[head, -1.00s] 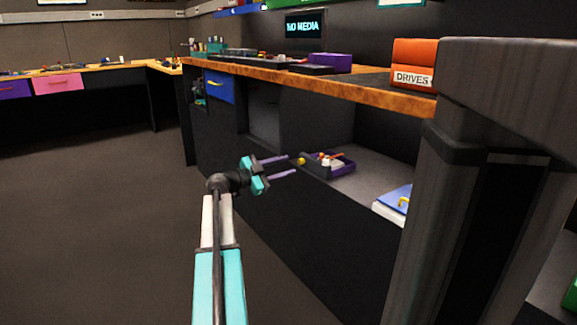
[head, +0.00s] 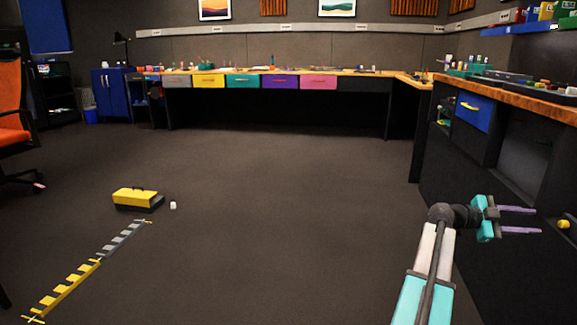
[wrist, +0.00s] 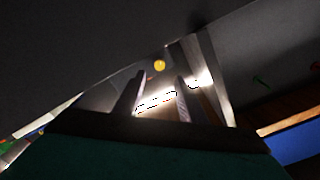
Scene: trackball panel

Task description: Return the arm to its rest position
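My arm (head: 427,275), teal and white with a dark wrist, is stretched out at the lower right of the head view. My gripper (head: 538,220) has two purple fingers spread apart with nothing between them, so it is open and empty. It points right, toward the dark cabinet front (head: 470,210). A small yellow ball-like thing (head: 563,224) lies just beyond the fingertips in the picture, apart from them. A yellow round thing also shows beyond the fingers in the wrist view (wrist: 160,65).
A wood-topped counter (head: 545,105) with a blue drawer (head: 472,112) stands at right. A long bench with coloured drawers (head: 244,81) runs along the back. A yellow toolbox (head: 137,198) and a yellow-grey strip (head: 70,284) lie on the left floor. The middle floor is clear.

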